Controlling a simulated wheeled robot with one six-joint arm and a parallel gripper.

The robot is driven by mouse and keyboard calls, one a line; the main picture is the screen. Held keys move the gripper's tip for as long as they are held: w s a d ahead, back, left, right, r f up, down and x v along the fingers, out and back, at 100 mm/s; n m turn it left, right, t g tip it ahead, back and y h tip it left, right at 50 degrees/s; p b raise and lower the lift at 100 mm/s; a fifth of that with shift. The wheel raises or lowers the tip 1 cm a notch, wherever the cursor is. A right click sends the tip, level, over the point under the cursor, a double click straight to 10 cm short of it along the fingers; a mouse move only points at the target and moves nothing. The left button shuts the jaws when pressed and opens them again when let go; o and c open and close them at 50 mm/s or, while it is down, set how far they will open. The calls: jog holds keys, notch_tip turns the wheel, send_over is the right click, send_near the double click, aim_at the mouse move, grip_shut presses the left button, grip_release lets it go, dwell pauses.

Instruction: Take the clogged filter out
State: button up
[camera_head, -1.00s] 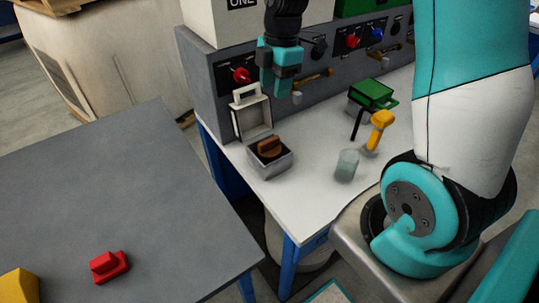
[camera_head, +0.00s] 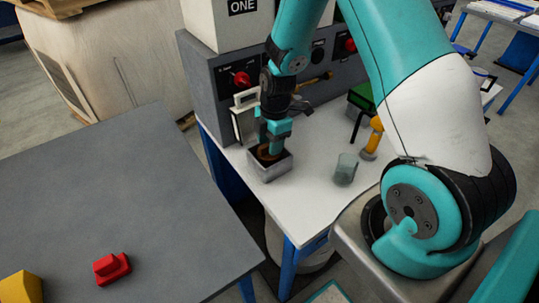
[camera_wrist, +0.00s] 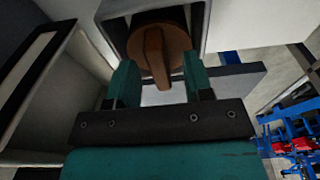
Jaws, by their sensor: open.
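The filter (camera_wrist: 172,38) is a brown round piece with a raised bar handle (camera_wrist: 155,58). It sits in an open grey square housing (camera_head: 270,171) at the front left of the white bench, and mostly hides behind my gripper in the head view. My gripper (camera_head: 270,149) points down into the housing's opening. In the wrist view my gripper (camera_wrist: 160,72) is open, with one teal finger on each side of the handle and gaps visible beside it.
A raised white-framed lid (camera_head: 241,122) stands behind the housing, close to my gripper. A clear cup (camera_head: 345,169), a yellow-handled tool (camera_head: 373,138) and a green-topped box (camera_head: 361,97) stand to the right. A red piece (camera_head: 111,267) lies on the grey table (camera_head: 150,190).

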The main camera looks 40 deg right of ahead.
jog(key=shift+f, duration=0.55)
grip_shut()
jog(key=shift+r, duration=0.15)
